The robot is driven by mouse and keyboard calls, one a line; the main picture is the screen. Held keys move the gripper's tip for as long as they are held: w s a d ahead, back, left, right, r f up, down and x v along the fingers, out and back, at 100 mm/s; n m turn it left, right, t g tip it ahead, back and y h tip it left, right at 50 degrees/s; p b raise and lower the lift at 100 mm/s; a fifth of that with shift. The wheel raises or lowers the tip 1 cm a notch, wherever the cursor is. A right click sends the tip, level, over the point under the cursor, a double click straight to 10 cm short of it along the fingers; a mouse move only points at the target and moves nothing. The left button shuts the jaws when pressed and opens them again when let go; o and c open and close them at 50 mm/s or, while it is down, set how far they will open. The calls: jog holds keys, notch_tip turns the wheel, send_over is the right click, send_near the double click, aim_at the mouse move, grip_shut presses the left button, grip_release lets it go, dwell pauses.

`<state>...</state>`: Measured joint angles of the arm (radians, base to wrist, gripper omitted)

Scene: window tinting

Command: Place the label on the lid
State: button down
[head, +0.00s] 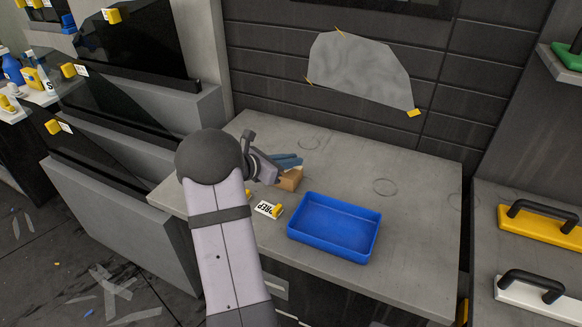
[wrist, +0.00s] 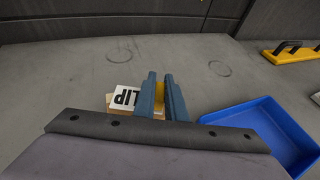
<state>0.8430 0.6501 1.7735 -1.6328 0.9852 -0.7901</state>
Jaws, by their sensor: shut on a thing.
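My gripper (head: 288,162) has blue fingers over the far left part of the worktop. In the wrist view my gripper (wrist: 160,78) is shut on the yellow tab (wrist: 159,92) of a white label (wrist: 126,97). The label's black letters appear upside down, partly hidden by the left finger, and read like "LIP". The label lies flat over a small tan box (head: 291,180), whose edge shows below it in the wrist view (wrist: 117,112). I cannot tell whether the label touches the box's lid. The held label is hidden in the head view.
Another label (head: 267,209), marked "PREP" with a yellow tab, lies on the worktop (head: 415,205) near my arm. An empty blue tray (head: 330,254) stands right of it. The worktop behind and right of the tray is clear. Yellow (head: 540,228) and white handled tools lie farther right.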

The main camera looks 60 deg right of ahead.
jog(key=shift+f, duration=1.35)
jog(key=shift+f, duration=0.1)
jog(key=shift+f, duration=0.15)
jog(key=c, duration=1.8)
grip_release()
jog(key=shift+r, duration=0.3)
jog(key=b+v, duration=0.2)
jog(key=v, duration=1)
jog(key=shift+w, duration=0.1)
